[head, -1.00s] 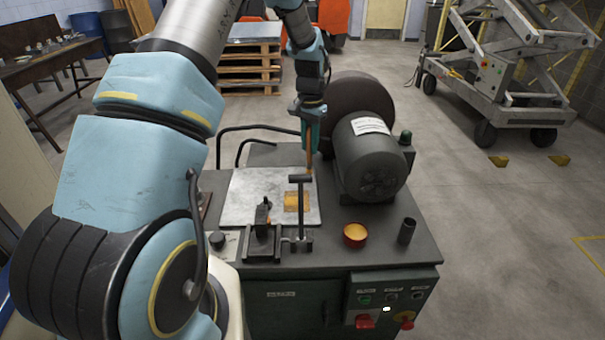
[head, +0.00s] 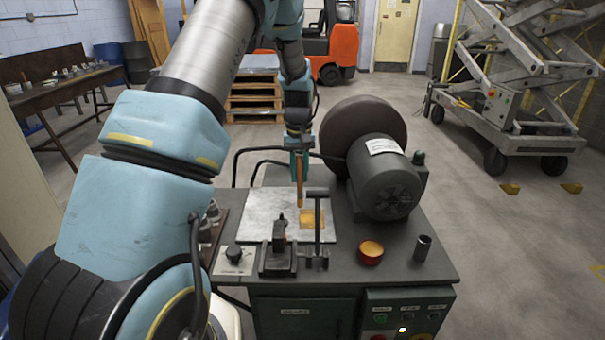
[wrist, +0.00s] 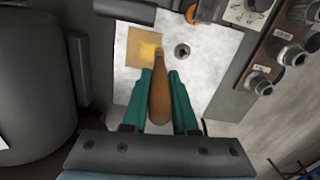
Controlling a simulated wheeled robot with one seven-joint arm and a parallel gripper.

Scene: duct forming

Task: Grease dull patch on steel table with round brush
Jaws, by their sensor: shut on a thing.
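My gripper (head: 299,155) is shut on the round brush (head: 299,188), which hangs upright below it, tip down. In the wrist view the brush's brown handle (wrist: 160,100) sits between the green fingers. The steel table (head: 257,222) is a pale, bright plate on the machine top. The dull patch (head: 306,222) is a yellow-brown square on it; part of it in the wrist view (wrist: 140,52) looks brighter yellow. The brush tip is over or beside the patch's edge; I cannot tell whether it touches. A red cup of orange-yellow grease (head: 370,250) stands right of the plate.
A dark clamp (head: 278,255) and a T-shaped post (head: 317,225) stand at the plate's front edge. A large motor (head: 385,178) stands to the right. A small dark cylinder (head: 423,246) is beside the cup. Control knobs (wrist: 262,82) line the plate's other side.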

